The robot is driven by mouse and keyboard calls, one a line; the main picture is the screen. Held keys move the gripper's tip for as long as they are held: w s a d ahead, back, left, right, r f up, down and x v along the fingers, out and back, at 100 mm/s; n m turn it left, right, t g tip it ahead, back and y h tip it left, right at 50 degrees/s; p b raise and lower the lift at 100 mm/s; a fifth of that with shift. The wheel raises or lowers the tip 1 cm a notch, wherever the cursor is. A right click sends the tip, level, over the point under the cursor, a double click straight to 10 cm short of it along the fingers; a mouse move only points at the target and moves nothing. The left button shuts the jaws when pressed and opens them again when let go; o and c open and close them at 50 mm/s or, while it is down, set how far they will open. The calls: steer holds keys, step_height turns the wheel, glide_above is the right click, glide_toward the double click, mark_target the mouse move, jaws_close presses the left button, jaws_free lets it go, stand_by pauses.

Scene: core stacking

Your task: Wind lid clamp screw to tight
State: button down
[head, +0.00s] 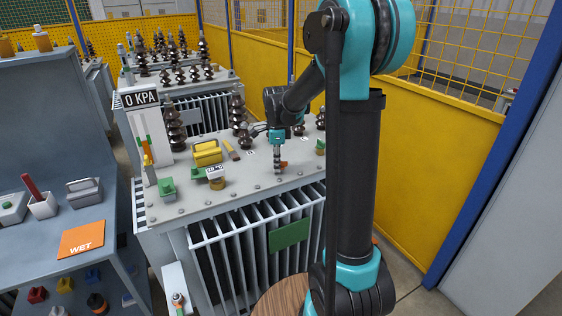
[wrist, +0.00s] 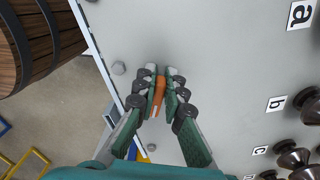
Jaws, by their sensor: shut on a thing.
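My gripper (head: 277,168) reaches down to the top plate of the grey transformer (head: 240,190), near its front edge. In the wrist view my gripper (wrist: 159,88) has its two green and black fingers closed on both sides of an orange piece with a pale line, which I take as the lid clamp screw (wrist: 157,95). A small part of the orange screw (head: 284,164) shows beside the fingertips in the head view. The fingers hide its lower part, so I cannot tell how far it is wound in.
A bench with an orange WET card (head: 81,239) is at left. A wooden barrel (wrist: 40,40) stands beside the transformer. Yellow fencing (head: 440,140) lies behind.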

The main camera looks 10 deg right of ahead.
steer(key=shift+w+m, duration=0.15)
steer(key=shift+m, duration=0.45)
steer(key=m, duration=0.4)
steer(key=shift+w+d, duration=0.15)
steer(key=shift+w, duration=0.1)
steer(key=shift+m, duration=0.4)
steer(key=m, duration=0.4)
steer(key=shift+w+d+m, duration=0.25)
steer(key=shift+m, duration=0.15)
steer(key=c, duration=1.5)
jaws_free()
steer(key=shift+c, duration=0.2)
step_height(320, 180, up, 12)
